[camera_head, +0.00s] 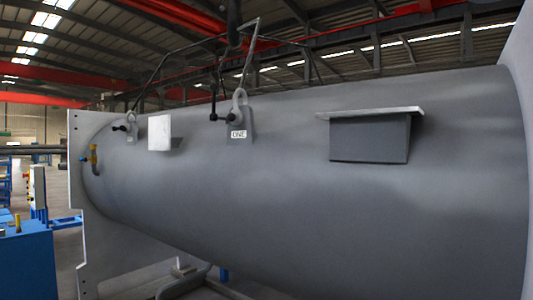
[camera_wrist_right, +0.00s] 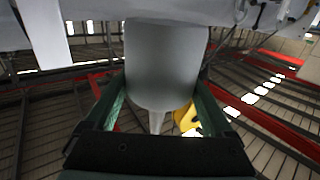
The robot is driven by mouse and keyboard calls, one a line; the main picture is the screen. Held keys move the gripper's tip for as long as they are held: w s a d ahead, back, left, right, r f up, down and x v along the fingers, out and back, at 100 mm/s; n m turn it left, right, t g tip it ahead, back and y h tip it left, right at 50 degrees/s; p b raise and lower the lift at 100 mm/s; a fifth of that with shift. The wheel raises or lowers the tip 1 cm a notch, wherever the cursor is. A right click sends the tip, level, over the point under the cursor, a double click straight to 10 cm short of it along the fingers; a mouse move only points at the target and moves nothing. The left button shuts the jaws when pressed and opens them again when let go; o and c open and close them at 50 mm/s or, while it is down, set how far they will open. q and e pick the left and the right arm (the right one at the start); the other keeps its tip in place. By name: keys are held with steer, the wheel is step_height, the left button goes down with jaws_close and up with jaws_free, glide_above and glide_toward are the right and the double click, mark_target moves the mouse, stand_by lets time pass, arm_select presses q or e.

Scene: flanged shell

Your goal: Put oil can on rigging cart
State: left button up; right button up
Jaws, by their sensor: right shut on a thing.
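In the right wrist view, a grey rounded body with a narrow tip, which looks like the oil can (camera_wrist_right: 165,50), sits between the green fingers of my right gripper (camera_wrist_right: 162,82). The fingers press on both its sides and are shut on it. A yellow piece (camera_wrist_right: 188,118) shows beside the narrow tip; I cannot tell if it belongs to the can. The can's far end is cut off or hidden against a grey surface. Neither gripper shows in the head view, and my left gripper is in no view. I cannot make out a rigging cart for certain.
A large grey flanged shell (camera_head: 300,200) fills most of the head view. It carries lifting lugs with shackles (camera_head: 239,122), a white plate (camera_head: 160,132) and a box-like bracket (camera_head: 369,138). A blue cabinet or bench (camera_head: 28,262) stands at lower left. Floor shows beyond the left flange.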

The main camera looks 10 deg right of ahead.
steer(key=w+a+f+h, duration=0.1)
steer(key=w+f, duration=0.3)
steer(key=w, duration=0.4)
steer(key=w+a+f, duration=0.2)
steer(key=w+f, duration=0.1)
steer(key=w, duration=0.4)
steer(key=w+a+f, duration=0.3)
steer(key=w+f, duration=0.3)
steer(key=f, duration=0.4)
steer(key=w+a+f, duration=0.2)
steer(key=w+f, duration=0.4)
steer(key=f, duration=0.4)
steer(key=w+a+f, duration=0.3)
steer(key=w+f, duration=0.3)
steer(key=f, duration=0.4)
steer(key=s+a+f+n+y, duration=0.1)
steer(key=s+a+f+y, duration=0.15)
steer(key=f, duration=0.95)
steer(key=s+a+f+y, duration=0.1)
steer(key=s+a+f, duration=0.2)
steer(key=f, duration=0.8)
steer(key=s+a+f+n+y, duration=0.1)
steer(key=s+f, duration=0.5)
steer(key=s, duration=0.4)
steer(key=s+a+f+n+y, duration=0.1)
steer(key=s+a+f, duration=0.1)
steer(key=s+f, duration=0.5)
steer(key=s, duration=0.4)
steer(key=shift+s+f+t, duration=0.25)
steer(key=shift+f+t, duration=0.05)
